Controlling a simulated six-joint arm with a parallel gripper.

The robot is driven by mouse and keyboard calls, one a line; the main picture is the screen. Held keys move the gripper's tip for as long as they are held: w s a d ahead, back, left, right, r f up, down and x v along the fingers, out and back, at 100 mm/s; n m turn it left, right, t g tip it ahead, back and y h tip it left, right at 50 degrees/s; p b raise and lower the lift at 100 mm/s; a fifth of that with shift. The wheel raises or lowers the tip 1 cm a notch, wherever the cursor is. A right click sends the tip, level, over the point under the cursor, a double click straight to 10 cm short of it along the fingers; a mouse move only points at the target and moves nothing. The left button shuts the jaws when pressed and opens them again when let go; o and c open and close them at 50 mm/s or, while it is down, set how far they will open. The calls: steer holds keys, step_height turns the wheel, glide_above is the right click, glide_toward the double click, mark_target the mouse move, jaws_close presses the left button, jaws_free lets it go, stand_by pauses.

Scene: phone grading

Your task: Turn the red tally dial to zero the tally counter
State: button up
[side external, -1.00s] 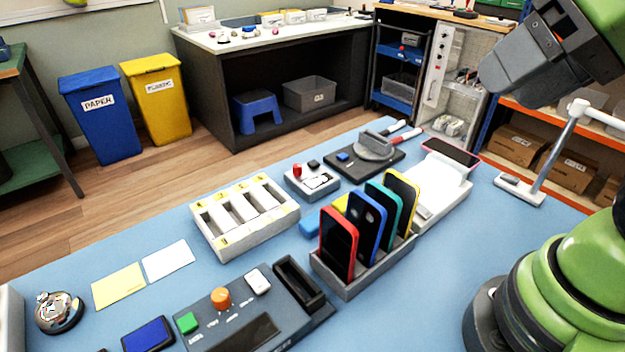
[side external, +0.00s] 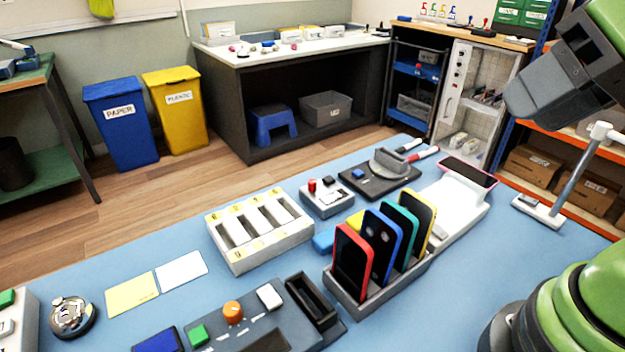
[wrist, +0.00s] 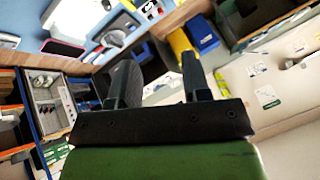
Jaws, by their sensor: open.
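A small pale grey box (side external: 327,201) stands on the blue table behind the phone rack. A red knob (side external: 312,186) stands up at its left, with a dark part beside it. This looks like the tally counter with its red dial, but no markings are readable at this size. My gripper (wrist: 158,82) shows two dark fingers apart with nothing between them in the wrist view. In the side view its grey body hangs high at the upper right, well away from the box. Its fingertips are not clear there.
A rack (side external: 370,290) holding several upright phones stands in front of the box. A white slotted tray (side external: 258,240) is to its left. A dark plate with a grey disc (side external: 390,165) lies behind right. A console with an orange knob (side external: 233,311) is in front.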

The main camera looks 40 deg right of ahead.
steer(key=w+r+n, duration=0.1)
steer(key=w, duration=0.2)
steer(key=w+r+n+g, duration=0.1)
steer(key=w+n, duration=0.1)
steer(key=w, duration=0.2)
steer(key=w+n, duration=0.1)
steer(key=w, duration=0.3)
steer(key=shift+r+n+g, duration=0.4)
steer(key=shift+c, duration=0.9)
steer(key=n+g+y, duration=0.2)
steer(key=n+g, duration=0.2)
steer(key=n, duration=0.9)
glide_above(313, 181)
steer(key=s+d, duration=0.1)
steer(key=d, duration=0.3)
step_height(313, 181, down, 21)
steer(key=x, duration=1)
steer(key=shift+s+a+f, duration=0.1)
steer(key=shift+a+f, duration=0.05)
steer(key=shift+f, duration=0.05)
jaws_close()
